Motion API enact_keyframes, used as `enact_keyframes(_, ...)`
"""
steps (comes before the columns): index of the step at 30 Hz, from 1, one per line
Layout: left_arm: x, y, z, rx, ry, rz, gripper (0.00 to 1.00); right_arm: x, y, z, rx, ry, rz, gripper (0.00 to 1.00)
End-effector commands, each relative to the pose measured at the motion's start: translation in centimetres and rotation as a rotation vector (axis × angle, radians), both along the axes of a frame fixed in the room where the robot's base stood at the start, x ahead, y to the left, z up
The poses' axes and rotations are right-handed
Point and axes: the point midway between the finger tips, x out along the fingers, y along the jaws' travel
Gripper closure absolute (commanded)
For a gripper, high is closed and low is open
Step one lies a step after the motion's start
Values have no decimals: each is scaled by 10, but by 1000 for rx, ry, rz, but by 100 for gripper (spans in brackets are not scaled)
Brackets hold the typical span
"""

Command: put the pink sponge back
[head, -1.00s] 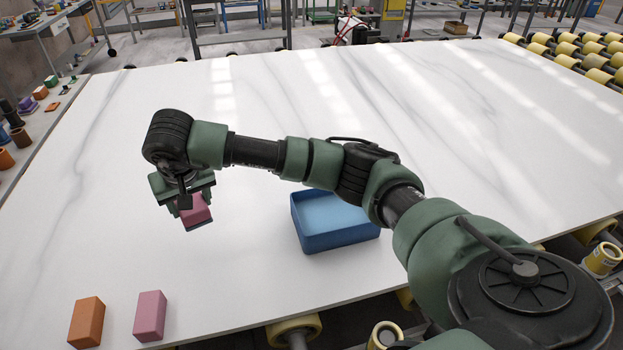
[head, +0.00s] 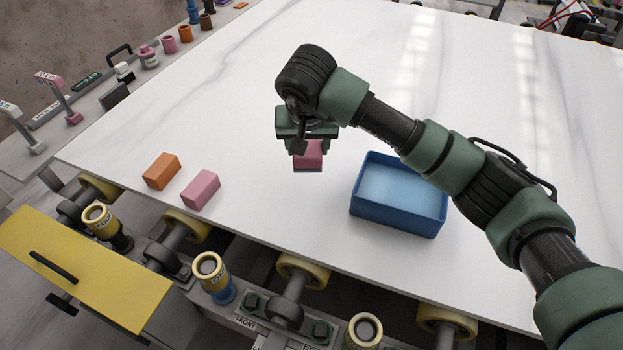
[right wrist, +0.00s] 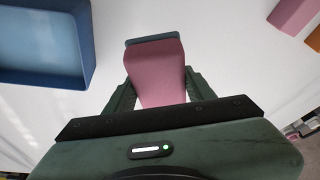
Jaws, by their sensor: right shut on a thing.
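My right gripper (head: 308,146) is shut on the pink sponge (head: 308,157), a pink block with a dark layer on its lower end. The sponge appears held above the white slab, left of the blue bin. In the right wrist view the sponge (right wrist: 158,72) sits between the two fingers, its dark end pointing away from the gripper. Another pink block (head: 201,190) lies on the slab at the left, next to an orange block (head: 161,172). My left gripper is not in view.
The open blue bin (head: 398,223) stands on the slab (head: 250,215) near its front edge and looks empty. Yellow rollers and a yellow panel (head: 85,260) lie beyond that edge. A side ledge with stands, bottles and cups runs along the upper left.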

Motion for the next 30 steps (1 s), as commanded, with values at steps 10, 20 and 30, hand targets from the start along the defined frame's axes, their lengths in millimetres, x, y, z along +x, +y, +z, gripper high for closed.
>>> enact_keyframes(10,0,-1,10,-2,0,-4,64,0,0,-66,1,2,-1,78)
enact_keyframes(20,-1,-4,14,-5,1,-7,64,-1,0,-107,1,3,-1,78)
enact_keyframes(30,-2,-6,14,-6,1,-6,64,0,0,-113,0,-1,1,78)
